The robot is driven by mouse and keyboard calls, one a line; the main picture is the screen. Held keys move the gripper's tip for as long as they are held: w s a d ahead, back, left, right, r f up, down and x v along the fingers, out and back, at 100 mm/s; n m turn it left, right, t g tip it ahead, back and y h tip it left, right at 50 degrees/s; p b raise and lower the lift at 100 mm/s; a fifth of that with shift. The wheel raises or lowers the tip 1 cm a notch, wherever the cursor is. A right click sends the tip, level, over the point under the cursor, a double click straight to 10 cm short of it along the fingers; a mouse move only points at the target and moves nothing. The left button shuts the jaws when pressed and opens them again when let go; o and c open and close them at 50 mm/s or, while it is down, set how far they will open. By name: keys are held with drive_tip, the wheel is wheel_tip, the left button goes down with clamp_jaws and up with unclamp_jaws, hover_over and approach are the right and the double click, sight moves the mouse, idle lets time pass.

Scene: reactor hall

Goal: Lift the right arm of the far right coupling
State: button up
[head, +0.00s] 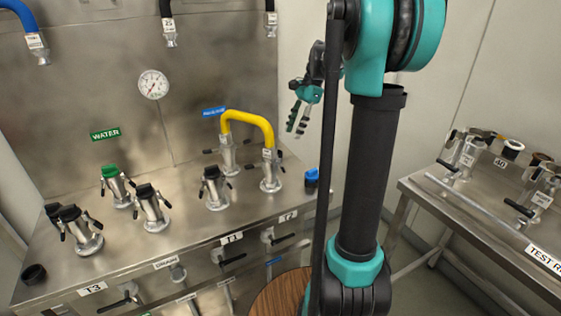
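The far right coupling (271,176) stands on the steel bench (190,228), with one end of a yellow U-shaped hose (249,118) on top. The hose's other end is on a neighbouring coupling (228,158) behind and to the left. The far right coupling has a dark lever arm to its left, pointing outward; its right arm is small in view and its angle is hard to tell. My gripper (295,132) is up and to the right of this coupling, apart from it. Its two fingers point down with a gap between them, and nothing is held.
Several capped couplings stand left on the bench, one with a green cap (110,171). A blue cap (311,177) sits near the bench's right edge. Valve handles line the bench front. Hoses hang above. A second table (470,218) with fittings stands right.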

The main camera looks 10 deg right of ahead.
drive_tip(key=x, duration=1.3)
drive_tip(key=shift+d, duration=0.1)
clamp_jaws()
